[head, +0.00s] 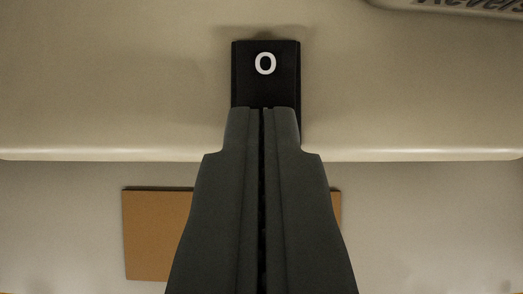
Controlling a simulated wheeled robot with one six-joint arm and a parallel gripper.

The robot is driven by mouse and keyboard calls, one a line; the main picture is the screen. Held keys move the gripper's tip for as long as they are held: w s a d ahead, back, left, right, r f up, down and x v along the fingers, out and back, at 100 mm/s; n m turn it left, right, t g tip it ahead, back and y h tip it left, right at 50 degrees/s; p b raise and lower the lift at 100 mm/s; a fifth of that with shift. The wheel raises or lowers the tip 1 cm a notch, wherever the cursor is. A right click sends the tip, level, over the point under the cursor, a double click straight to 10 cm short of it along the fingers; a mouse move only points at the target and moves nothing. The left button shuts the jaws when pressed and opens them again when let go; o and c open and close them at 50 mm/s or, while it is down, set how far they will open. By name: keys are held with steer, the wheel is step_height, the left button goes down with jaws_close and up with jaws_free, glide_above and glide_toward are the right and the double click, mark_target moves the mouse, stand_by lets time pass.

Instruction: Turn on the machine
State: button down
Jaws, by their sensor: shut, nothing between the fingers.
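A black rocker switch (265,84) with a white "O" on its upper half is set in the beige body of the machine (120,80), in the upper middle of the head view. My gripper (263,112) is shut and empty, with its fingertips over the lower part of the switch. The fingers hide the switch's lower half. I cannot tell whether the fingertips touch it.
A raised beige part with dark lettering (460,8), partly cut off, is at the top right. A pale ledge (90,154) runs across the machine below the switch. A flat tan rectangle (152,240) lies lower down, partly behind my gripper.

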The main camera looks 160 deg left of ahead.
steer(key=shift+r, duration=0.1)
steer(key=shift+r, duration=0.7)
